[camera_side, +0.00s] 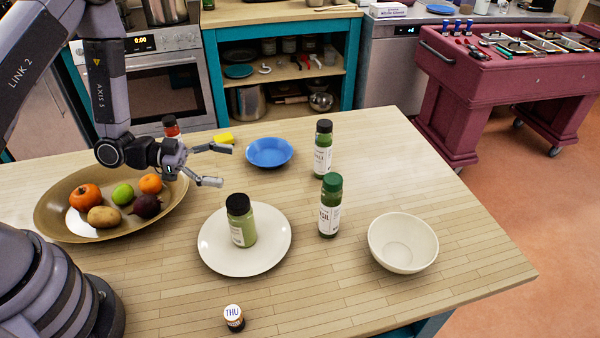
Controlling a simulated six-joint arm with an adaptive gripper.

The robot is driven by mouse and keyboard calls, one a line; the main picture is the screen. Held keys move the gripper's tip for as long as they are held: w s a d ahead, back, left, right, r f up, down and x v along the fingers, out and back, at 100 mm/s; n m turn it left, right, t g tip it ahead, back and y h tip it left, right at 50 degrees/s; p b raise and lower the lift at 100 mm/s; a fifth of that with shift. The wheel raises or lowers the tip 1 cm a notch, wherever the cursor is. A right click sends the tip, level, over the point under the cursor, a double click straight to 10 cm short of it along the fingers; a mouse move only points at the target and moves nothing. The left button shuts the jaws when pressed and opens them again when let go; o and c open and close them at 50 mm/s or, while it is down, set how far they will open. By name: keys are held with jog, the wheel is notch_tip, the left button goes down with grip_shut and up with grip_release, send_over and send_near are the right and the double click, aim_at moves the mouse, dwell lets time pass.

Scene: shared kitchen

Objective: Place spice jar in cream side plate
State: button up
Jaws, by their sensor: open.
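A green jar (242,226) with a black lid and white label stands upright on the cream side plate (217,258), near its middle. A small dark jar (234,322) with a lettered white lid stands near the table's front edge, apart from the plate. I cannot tell for certain which of these is the spice jar. My gripper (224,165) is open and empty, fingers pointing right. In the picture it is up and left of the jar on the plate, apart from it.
Two taller green bottles (330,208) (322,155) stand right of the plate. A cream bowl (402,243) is further right. A blue dish (269,152) and yellow block (224,138) lie behind. A fruit bowl (57,208) and red bottle (171,127) are left.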

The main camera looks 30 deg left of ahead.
jog(key=w+a+r+y, duration=0.3)
jog(key=w+a+y, duration=0.1)
jog(key=y, duration=0.1)
jog(key=s+a+r+n+t+y, duration=0.25)
jog(key=a+r+n+y, duration=0.5)
jog(key=r, duration=0.65)
jog(key=s+r+n+g+y, duration=0.1)
jog(key=s+r+n+g, duration=0.1)
jog(key=s, duration=0.8)
jog(key=s+r+n+g+y, duration=0.1)
jog(key=s+r+n, duration=0.3)
jog(key=s, duration=0.7)
jog(key=shift+g, duration=0.75)
